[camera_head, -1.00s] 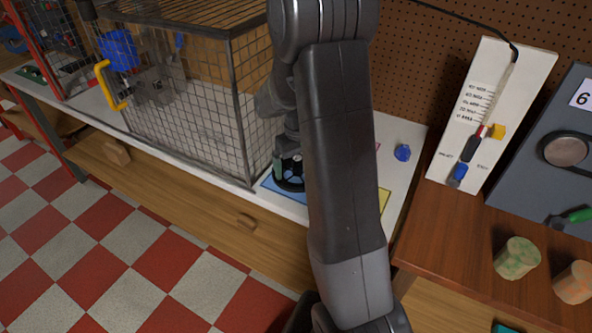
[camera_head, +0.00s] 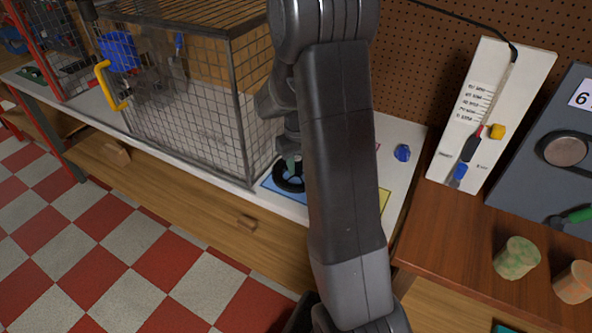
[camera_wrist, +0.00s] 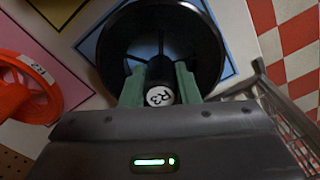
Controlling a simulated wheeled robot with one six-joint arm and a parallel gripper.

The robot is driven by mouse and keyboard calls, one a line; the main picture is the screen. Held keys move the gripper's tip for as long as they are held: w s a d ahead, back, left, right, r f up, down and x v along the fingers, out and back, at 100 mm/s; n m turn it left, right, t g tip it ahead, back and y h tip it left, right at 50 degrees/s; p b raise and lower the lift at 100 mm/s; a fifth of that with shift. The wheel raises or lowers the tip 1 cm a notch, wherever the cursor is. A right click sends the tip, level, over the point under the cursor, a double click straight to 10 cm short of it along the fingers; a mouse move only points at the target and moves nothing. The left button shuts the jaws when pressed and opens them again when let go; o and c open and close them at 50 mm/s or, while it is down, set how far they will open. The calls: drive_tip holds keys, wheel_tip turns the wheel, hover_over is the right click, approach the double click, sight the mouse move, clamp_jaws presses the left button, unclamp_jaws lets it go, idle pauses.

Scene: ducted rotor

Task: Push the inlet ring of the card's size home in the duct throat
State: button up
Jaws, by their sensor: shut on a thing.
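In the wrist view a black round ring (camera_wrist: 200,40) with spokes and a small hub marked R3 (camera_wrist: 160,96) lies between the green fingers. My gripper (camera_wrist: 160,84) is shut on that hub. In the head view my gripper (camera_head: 290,166) is low over the bench mat, with the black ring (camera_head: 286,184) just under it. I cannot tell whether the ring touches the mat. An orange ring (camera_wrist: 25,85) with a white tag lies left of it in the wrist view. A blue round part (camera_head: 118,50) shows inside the wire cage; I cannot tell whether it is the duct.
The wire cage (camera_head: 190,95) with a yellow handle (camera_head: 110,86) stands close left of my gripper. A white switch panel (camera_head: 490,110) and a grey panel marked 6 (camera_head: 560,150) stand right. My arm hides part of the mat.

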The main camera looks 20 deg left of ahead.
drive_tip(key=shift+r+p, duration=0.4)
drive_tip(key=shift+p, duration=0.15)
drive_tip(key=shift+w+r+p, duration=0.1)
drive_tip(key=shift+r+p, duration=1.2)
drive_tip(key=shift+r, duration=0.75)
drive_tip(key=shift+f, duration=0.1)
